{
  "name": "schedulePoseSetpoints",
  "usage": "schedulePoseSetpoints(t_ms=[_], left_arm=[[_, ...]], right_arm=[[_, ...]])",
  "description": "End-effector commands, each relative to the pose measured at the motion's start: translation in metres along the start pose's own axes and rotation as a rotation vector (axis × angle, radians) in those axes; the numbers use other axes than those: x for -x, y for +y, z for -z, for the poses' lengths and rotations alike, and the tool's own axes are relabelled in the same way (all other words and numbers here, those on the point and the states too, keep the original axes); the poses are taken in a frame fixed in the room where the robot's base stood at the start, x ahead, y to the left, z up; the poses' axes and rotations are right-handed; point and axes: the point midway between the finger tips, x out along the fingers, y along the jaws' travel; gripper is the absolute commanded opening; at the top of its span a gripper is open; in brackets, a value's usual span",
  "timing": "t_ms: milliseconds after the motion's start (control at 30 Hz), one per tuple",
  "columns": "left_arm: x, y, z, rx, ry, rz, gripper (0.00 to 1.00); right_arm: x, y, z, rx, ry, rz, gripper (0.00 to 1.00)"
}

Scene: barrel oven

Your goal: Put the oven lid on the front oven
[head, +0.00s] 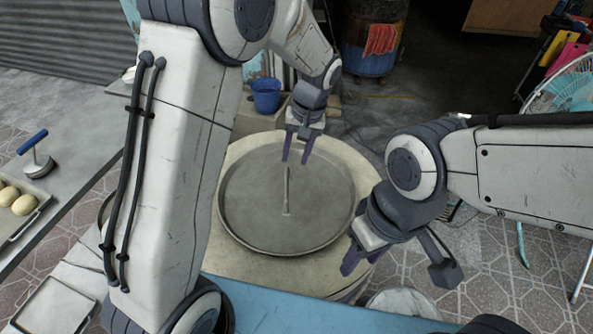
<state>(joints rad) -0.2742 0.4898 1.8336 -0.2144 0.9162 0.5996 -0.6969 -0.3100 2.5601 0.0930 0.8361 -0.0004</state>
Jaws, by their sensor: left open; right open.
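The oven lid (255,215) is a round grey metal disc with a raised rim and a thin bar handle (287,190) across its middle. It lies flat on top of the round, cream-coloured front oven (235,258), covering most of its top. My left gripper (296,157) is open above the far part of the lid, with its fingers pointing down near the far end of the handle. I cannot tell whether it touches the handle. My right gripper (352,258) is open at the lid's right near edge, beside the oven's rim. Neither gripper holds anything.
A blue bucket (266,96) stands behind the oven. A dark barrel with red cloth (380,40) is farther back. A table at left holds a tray of dough balls (24,204) and a blue-handled press (36,158). A fan (565,85) stands at right. Tiled floor lies open at right.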

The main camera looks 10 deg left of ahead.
Motion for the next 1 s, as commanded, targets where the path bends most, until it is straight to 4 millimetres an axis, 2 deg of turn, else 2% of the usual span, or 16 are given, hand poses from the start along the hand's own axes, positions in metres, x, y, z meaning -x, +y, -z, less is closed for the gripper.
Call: schedulePoseSetpoints(t_ms=[67, 167, 333, 500, 600, 700, 800, 1000], left_arm=[[0.012, 0.005, -0.014, -0.042, 0.007, -0.016, 0.44], [0.031, 0.015, -0.046, -0.14, 0.018, -0.049, 0.44], [0.061, 0.024, -0.125, -0.375, 0.044, -0.125, 0.44], [0.072, 0.019, -0.199, -0.6, 0.072, -0.198, 0.44], [0.071, 0.013, -0.232, -0.702, 0.086, -0.232, 0.44], [0.069, 0.007, -0.253, -0.773, 0.095, -0.254, 0.44], [0.067, 0.004, -0.264, -0.81, 0.1, -0.266, 0.44], [0.066, 0.003, -0.267, -0.823, 0.1, -0.269, 0.44]], right_arm=[[0.0, 0.0, 0.0, 0.0, 0.0, 0.0, 0.49], [0.0, 0.0, 0.0, 0.0, 0.0, 0.0, 0.49], [0.0, 0.0, 0.0, 0.0, 0.0, 0.0, 0.49], [0.0, 0.0, 0.0, 0.0, 0.0, 0.0, 0.49], [0.0, 0.0, 0.0, 0.0, 0.0, 0.0, 0.49], [0.0, 0.0, 0.0, 0.0, 0.0, 0.0, 0.49], [0.0, 0.0, 0.0, 0.0, 0.0, 0.0, 0.49], [0.0, 0.0, 0.0, 0.0, 0.0, 0.0, 0.49]])
